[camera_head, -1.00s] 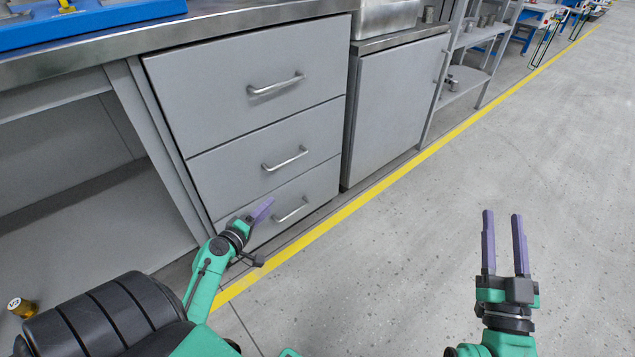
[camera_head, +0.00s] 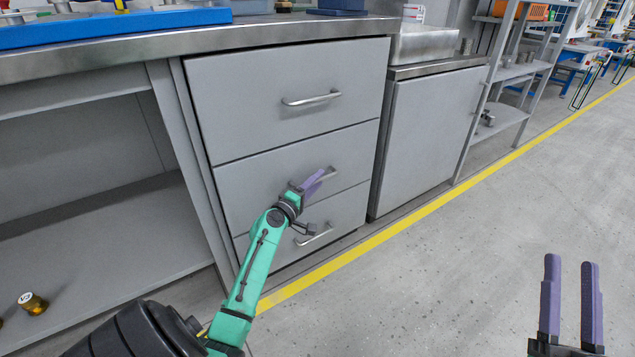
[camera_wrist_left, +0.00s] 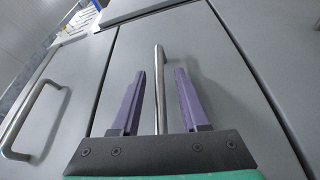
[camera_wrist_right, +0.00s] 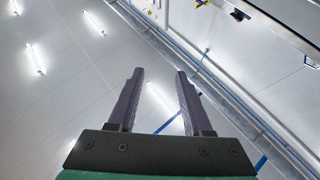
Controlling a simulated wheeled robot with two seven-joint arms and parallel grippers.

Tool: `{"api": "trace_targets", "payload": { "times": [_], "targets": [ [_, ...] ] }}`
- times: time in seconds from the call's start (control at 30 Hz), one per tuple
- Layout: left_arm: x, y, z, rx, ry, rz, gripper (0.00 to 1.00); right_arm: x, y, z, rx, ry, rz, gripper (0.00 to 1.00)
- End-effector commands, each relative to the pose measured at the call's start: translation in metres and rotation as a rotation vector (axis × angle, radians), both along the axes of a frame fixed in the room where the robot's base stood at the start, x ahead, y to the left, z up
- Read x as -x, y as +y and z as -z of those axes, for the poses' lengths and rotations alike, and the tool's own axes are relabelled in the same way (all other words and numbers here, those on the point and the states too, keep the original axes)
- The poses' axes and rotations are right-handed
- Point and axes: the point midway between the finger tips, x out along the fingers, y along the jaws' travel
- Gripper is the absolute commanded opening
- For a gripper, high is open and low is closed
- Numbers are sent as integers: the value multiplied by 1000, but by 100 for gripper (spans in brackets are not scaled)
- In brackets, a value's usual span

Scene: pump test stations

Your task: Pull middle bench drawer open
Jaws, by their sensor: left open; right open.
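The grey middle drawer (camera_head: 258,182) is shut, between a top and a bottom drawer under the bench top. Its silver bar handle (camera_head: 329,173) is partly hidden by my left gripper (camera_head: 316,181) in the head view. In the left wrist view the handle (camera_wrist_left: 160,85) runs between the two open purple fingers of that gripper (camera_wrist_left: 156,100), with a gap on each side. My right gripper (camera_head: 570,295) is open and empty over the floor at the lower right. In the right wrist view its fingers (camera_wrist_right: 158,100) point towards the ceiling lights.
The top drawer handle (camera_head: 311,99) and bottom drawer handle (camera_head: 314,235) lie above and below. A grey cabinet (camera_head: 430,130) and shelf rack stand to the right. A brass piece (camera_head: 33,303) lies at lower left. Floor beyond the yellow line (camera_head: 400,224) is clear.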

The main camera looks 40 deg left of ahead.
Motion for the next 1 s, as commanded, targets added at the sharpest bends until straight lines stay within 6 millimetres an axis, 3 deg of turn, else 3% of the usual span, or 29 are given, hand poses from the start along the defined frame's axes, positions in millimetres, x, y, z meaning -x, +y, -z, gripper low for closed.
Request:
{"api": "trace_targets", "payload": {
  "times": [0.33, 0.43, 0.47, 1.0],
  "targets": [
    [-8, 0, 0, -2, 1, 1, 45, 2, -2, -11, -7, -34, 4, 50],
    [-7, 0, 0, -1, 1, 1, 6, 2, -2, -11, -7, -34, 4, 50],
    [-7, 0, 0, -1, 1, 1, 0, 2, -2, -11, -7, -34, 4, 50],
    [-7, 0, 0, -1, 2, 1, 0, 2, -2, -11, -6, -34, 4, 50]
  ]
}}
